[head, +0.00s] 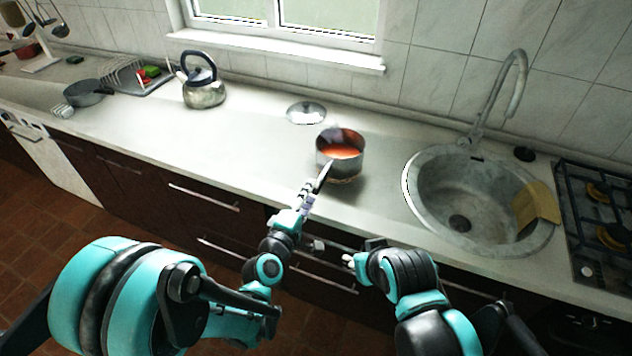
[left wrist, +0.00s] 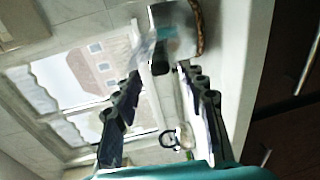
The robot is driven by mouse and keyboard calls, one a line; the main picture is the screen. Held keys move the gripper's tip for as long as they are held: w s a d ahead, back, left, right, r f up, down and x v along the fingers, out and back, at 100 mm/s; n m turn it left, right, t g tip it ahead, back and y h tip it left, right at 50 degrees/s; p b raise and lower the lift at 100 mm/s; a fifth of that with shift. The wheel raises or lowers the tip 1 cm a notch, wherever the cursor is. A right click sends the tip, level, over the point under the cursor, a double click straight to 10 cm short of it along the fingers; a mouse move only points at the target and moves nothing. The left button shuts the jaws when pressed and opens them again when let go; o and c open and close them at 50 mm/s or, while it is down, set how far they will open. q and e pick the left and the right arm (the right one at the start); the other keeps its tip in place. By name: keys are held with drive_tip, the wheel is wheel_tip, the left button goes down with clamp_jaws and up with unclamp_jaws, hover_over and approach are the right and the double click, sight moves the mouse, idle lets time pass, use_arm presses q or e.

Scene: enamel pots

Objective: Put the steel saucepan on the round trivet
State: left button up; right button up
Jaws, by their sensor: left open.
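The steel saucepan (head: 341,152), with orange-red contents, stands on the counter left of the sink. The round trivet (head: 346,181) shows as a brown rim under it, and the saucepan appears to rest on it. In the left wrist view the saucepan (left wrist: 178,20) is at the top, with the brown trivet edge (left wrist: 199,38) beside its base. My left gripper (head: 315,189) is open at the saucepan's handle (head: 325,174); the dark handle end (left wrist: 160,66) shows between or just beyond the fingers. My right gripper (head: 349,260) is in front of the counter, away from the saucepan; its jaws are unclear.
A lid (head: 306,112) lies behind the saucepan. A kettle (head: 203,87), a dish rack (head: 125,74) and a dark pan (head: 88,92) stand to the left. The sink (head: 425,175) with its tap and the gas hob (head: 590,240) are to the right.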

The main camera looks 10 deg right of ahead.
use_arm(q)
drive_tip(key=s+a+m+g+y, duration=0.3)
drive_tip(key=s+a+m+y, duration=0.1)
drive_tip(key=s+a, duration=0.6)
drive_tip(key=s+a+m+g+y, duration=0.4)
drive_tip(key=s+a+m, duration=0.3)
drive_tip(key=a, duration=1)
drive_tip(key=s+y, duration=0.1)
drive_tip(key=s, duration=0.2)
drive_tip(key=shift+a+m, duration=0.3)
